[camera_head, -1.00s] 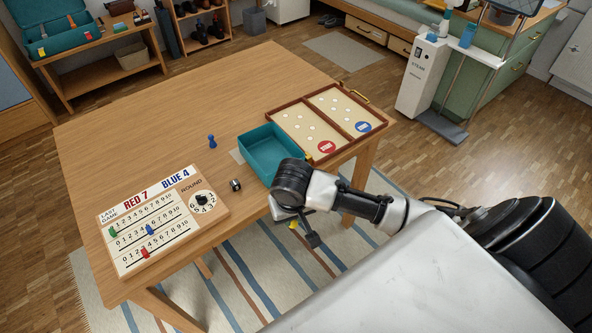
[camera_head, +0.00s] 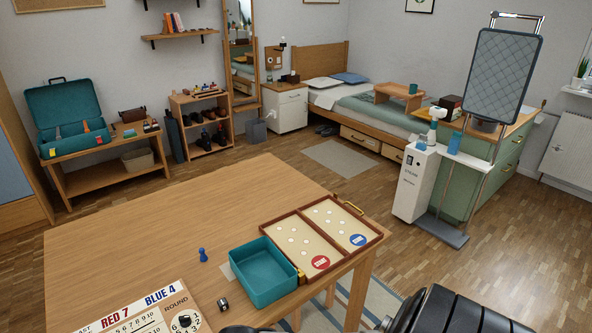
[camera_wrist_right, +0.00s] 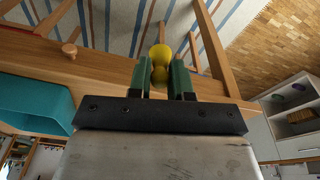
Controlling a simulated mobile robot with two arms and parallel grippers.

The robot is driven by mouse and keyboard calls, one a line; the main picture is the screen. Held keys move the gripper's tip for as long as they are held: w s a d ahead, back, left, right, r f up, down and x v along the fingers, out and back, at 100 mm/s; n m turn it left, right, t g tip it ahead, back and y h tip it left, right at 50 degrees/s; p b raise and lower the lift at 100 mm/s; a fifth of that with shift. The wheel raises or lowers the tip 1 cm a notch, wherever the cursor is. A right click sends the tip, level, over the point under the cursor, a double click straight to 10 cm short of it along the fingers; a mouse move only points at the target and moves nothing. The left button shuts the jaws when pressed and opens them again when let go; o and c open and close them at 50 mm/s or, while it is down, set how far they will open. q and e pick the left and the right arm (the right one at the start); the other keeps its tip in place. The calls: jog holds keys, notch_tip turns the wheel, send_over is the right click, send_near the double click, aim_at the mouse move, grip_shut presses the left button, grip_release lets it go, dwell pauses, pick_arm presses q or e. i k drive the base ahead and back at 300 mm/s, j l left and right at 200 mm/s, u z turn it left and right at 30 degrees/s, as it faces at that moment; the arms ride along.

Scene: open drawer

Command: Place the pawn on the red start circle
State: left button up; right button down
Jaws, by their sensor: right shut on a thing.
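A yellow pawn (camera_wrist_right: 161,54) with a round head is between the fingers of my right gripper (camera_wrist_right: 166,76) in the right wrist view. The gripper is shut on it, with the head beyond the fingertips. The red start circle (camera_head: 320,262) lies on the near part of the hinged game board (camera_head: 283,223), towards its right, in the head view; nothing stands on it. My right gripper is out of the head view, where only a dark part of my arm shows at the bottom. My left gripper is in neither view.
A teal tray (camera_head: 250,290) stands beside the board. A blue pawn (camera_head: 203,256) and a die (camera_head: 223,304) are on the table (camera_head: 150,225). A scoreboard (camera_head: 150,320) lies at the near edge. The table's far left part is clear.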

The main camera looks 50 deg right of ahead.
aim_at(322, 264)
jog(key=l+u, duration=0.15)
jog(key=l, duration=0.25)
jog(key=k+l+u, duration=0.1)
jog(key=l, duration=0.35)
jog(key=k+l+u, duration=0.15)
jog(key=l, duration=0.25)
jog(key=k+l+u, duration=0.15)
jog(key=l, duration=0.2)
jog(key=k+l+u, duration=0.15)
jog(key=l, duration=0.25)
